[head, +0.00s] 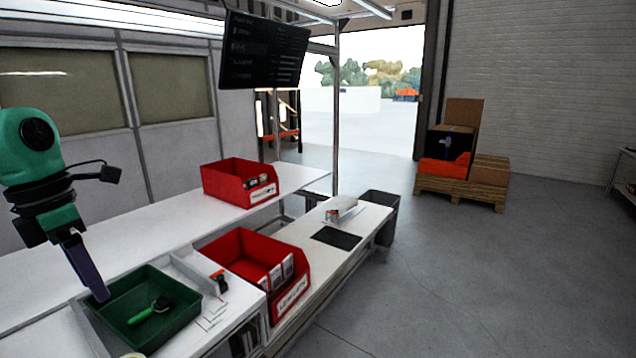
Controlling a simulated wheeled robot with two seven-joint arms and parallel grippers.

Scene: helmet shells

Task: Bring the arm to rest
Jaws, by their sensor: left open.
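My left arm comes in at the left edge, green with black joints. It hangs down over the worktable. My left gripper (97,290) points downward, with its dark finger tips close to the left rim of a green tray (183,322). The fingers overlap in this view, and no object shows between them. I cannot tell whether the tips touch the tray rim. A green-handled tool (152,310) lies inside the tray, to the right of the gripper and apart from it. My right gripper is out of view.
Red bins stand on the upper white shelf (165,232) and on the lower bench: a back bin (225,184) and a front bin (235,250). A dark monitor (263,50) hangs above. A loaded pallet (460,190) stands on open grey floor at right.

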